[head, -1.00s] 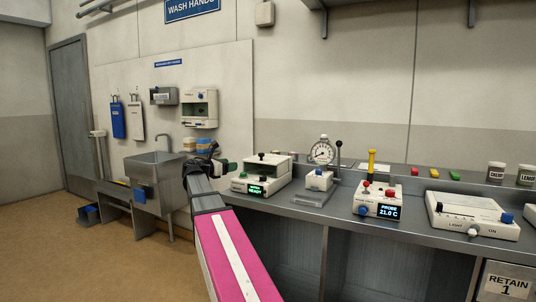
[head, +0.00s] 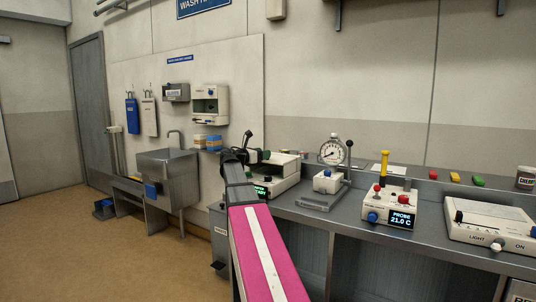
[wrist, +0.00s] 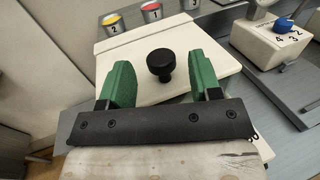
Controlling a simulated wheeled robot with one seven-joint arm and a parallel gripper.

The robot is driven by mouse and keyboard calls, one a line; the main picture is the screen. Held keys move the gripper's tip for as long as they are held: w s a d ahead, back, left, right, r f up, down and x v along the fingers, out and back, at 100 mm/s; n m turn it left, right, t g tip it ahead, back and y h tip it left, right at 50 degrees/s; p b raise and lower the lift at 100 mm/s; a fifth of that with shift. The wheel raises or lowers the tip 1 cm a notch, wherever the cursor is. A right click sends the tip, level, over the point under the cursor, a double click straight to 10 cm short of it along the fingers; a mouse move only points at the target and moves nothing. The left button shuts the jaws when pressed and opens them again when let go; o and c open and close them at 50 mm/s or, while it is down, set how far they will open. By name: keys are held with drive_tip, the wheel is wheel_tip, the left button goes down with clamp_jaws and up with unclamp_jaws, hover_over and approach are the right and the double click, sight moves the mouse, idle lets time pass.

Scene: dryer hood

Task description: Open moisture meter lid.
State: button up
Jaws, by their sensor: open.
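The moisture meter (head: 284,176) is a white box with a green-lit display, at the left end of the grey bench in the head view. My arm partly hides its left side. In the wrist view its pale lid (wrist: 214,62) looks shut and carries a round black knob (wrist: 161,63). My gripper (wrist: 160,76) is open, with one green finger on each side of the knob and visible gaps between. In the head view my gripper (head: 256,155) is over the meter's left part. I cannot tell how high the fingertips are above the lid.
A dial gauge (head: 332,150) on a stand is right of the meter. A probe unit (head: 390,207) and a white light box (head: 490,222) stand farther right. Numbered cups (wrist: 152,12) are beyond the lid in the wrist view. A sink (head: 168,168) is at left.

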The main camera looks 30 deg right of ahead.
drive_tip(key=shift+x, duration=1.75)
clamp_jaws()
drive_tip(key=shift+r, duration=0.1)
